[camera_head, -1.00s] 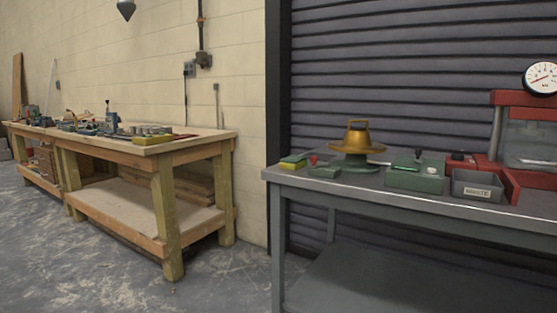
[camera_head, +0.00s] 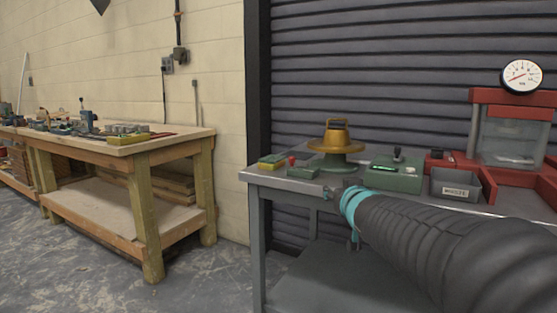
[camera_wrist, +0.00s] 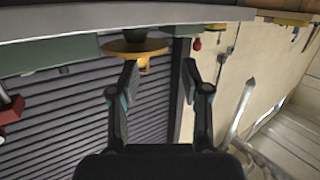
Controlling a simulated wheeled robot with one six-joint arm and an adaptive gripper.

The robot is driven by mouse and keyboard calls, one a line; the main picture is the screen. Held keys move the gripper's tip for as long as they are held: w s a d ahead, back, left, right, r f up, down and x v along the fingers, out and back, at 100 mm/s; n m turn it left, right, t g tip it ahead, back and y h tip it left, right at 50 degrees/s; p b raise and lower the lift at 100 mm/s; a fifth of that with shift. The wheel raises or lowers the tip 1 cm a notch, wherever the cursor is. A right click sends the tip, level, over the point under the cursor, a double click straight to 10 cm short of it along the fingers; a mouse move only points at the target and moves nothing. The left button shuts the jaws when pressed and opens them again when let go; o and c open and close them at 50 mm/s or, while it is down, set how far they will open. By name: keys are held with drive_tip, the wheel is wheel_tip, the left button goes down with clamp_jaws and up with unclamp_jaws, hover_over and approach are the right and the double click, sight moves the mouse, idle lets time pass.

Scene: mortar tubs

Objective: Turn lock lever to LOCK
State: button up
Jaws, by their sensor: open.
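A green box (camera_head: 396,175) on the grey bench has a small dark upright lever or knob (camera_head: 397,154) on top and a bright green strip on its front. No lettering is readable on it, so I cannot tell the lever's setting. My gripper (camera_wrist: 160,73) is open and empty in the wrist view, its two dark fingers apart. In the head view my arm reaches in from the lower right, its end near the bench's front edge, left of and nearer than the box. In the upside-down wrist view, a green body (camera_wrist: 48,55) shows at upper left.
A brass bell-shaped piece on a green stand (camera_head: 336,145) is left of the box. A labelled grey bin (camera_head: 455,186) and red press with gauge (camera_head: 522,77) are right. A small red-knobbed green block (camera_head: 303,172) is near the bench's left end. A wooden bench (camera_head: 110,150) stands left.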

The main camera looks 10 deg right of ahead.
sight(294, 161)
drive_tip(key=w+a+n+y, duration=0.1)
drive_tip(key=w+a+y, duration=0.1)
drive_tip(key=w, duration=0.5)
drive_tip(key=w+a+r+n+y, duration=0.1)
drive_tip(key=w+a+y, duration=0.1)
drive_tip(key=w, duration=0.5)
drive_tip(key=w+a+r+n+t+y+p, duration=0.1)
drive_tip(key=w+a+y, duration=0.1)
drive_tip(key=w, duration=0.5)
drive_tip(key=shift+w+a+n+y, duration=0.3)
drive_tip(key=shift+a+n+y, duration=0.1)
drive_tip(key=shift+a, duration=0.2)
clamp_jaws()
